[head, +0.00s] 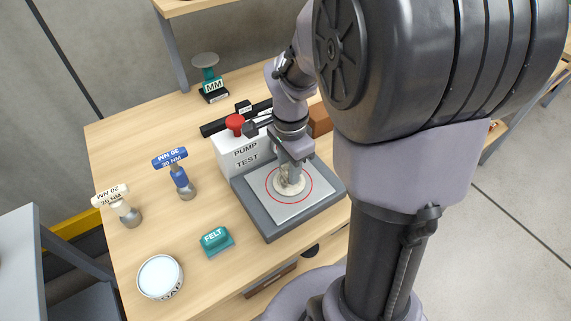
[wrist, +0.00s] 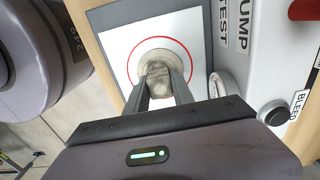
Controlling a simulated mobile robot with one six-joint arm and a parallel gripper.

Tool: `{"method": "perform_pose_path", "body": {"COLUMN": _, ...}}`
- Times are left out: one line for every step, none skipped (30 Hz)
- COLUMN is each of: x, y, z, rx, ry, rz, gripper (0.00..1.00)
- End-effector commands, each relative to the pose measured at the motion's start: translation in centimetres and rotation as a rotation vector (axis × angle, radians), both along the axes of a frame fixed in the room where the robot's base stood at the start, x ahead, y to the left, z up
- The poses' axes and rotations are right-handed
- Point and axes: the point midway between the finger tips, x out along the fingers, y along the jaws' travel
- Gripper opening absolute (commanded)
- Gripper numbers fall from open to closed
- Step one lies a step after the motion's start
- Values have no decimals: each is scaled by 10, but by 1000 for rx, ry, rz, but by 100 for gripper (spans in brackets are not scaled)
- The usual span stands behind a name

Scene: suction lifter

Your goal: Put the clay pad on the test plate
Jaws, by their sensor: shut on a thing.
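The test plate (head: 268,200) is a pale square with a red ring, set in a dark grey base. It also shows in the wrist view (wrist: 198,20). The clay pad (head: 287,187) is a beige round piece with a raised grip, inside the red ring; it shows in the wrist view too (wrist: 158,58). My gripper (head: 291,168) points down over the plate. In the wrist view its two fingers (wrist: 160,79) are shut on the pad's grip. I cannot tell whether the pad's underside touches the plate. My fingers hide part of the pad.
The white PUMP TEST box (head: 238,151) with a red knob stands against the plate's back left. A teal FELT block (head: 217,241), a SOAP tin (head: 160,277), blue (head: 181,182) and cream (head: 124,211) tools and a teal MM stand (head: 209,76) are on the wooden bench (head: 150,235).

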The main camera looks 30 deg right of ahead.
Motion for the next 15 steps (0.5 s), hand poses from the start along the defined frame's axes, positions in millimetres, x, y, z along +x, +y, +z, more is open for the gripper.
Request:
{"method": "perform_pose_path", "body": {"x": 0, "y": 0, "z": 1, "rx": 0, "ry": 0, "rz": 0, "gripper": 0}}
{"method": "perform_pose_path", "body": {"x": 0, "y": 0, "z": 1, "rx": 0, "ry": 0, "rz": 0, "gripper": 0}}
{"method": "perform_pose_path", "body": {"x": 0, "y": 0, "z": 0, "rx": 0, "ry": 0, "rz": 0, "gripper": 0}}
{"method": "perform_pose_path", "body": {"x": 0, "y": 0, "z": -1, "rx": 0, "ry": 0, "rz": 0, "gripper": 0}}
{"method": "perform_pose_path", "body": {"x": 0, "y": 0, "z": -3, "rx": 0, "ry": 0, "rz": 0, "gripper": 0}}
{"method": "perform_pose_path", "body": {"x": 0, "y": 0, "z": -3, "rx": 0, "ry": 0, "rz": 0, "gripper": 31}}
{"method": "perform_pose_path", "body": {"x": 0, "y": 0, "z": -2, "rx": 0, "ry": 0, "rz": 0, "gripper": 37}}
{"method": "perform_pose_path", "body": {"x": 0, "y": 0, "z": -2, "rx": 0, "ry": 0, "rz": 0, "gripper": 43}}
{"method": "perform_pose_path", "body": {"x": 0, "y": 0, "z": -2, "rx": 0, "ry": 0, "rz": 0, "gripper": 51}}
{"method": "perform_pose_path", "body": {"x": 0, "y": 0, "z": -2, "rx": 0, "ry": 0, "rz": 0, "gripper": 51}}
{"method": "perform_pose_path", "body": {"x": 0, "y": 0, "z": -2, "rx": 0, "ry": 0, "rz": 0, "gripper": 51}}
{"method": "perform_pose_path", "body": {"x": 0, "y": 0, "z": -2, "rx": 0, "ry": 0, "rz": 0, "gripper": 51}}
{"method": "perform_pose_path", "body": {"x": 0, "y": 0, "z": -2, "rx": 0, "ry": 0, "rz": 0, "gripper": 51}}
{"method": "perform_pose_path", "body": {"x": 0, "y": 0, "z": -2, "rx": 0, "ry": 0, "rz": 0, "gripper": 51}}
{"method": "perform_pose_path", "body": {"x": 0, "y": 0, "z": -2, "rx": 0, "ry": 0, "rz": 0, "gripper": 51}}
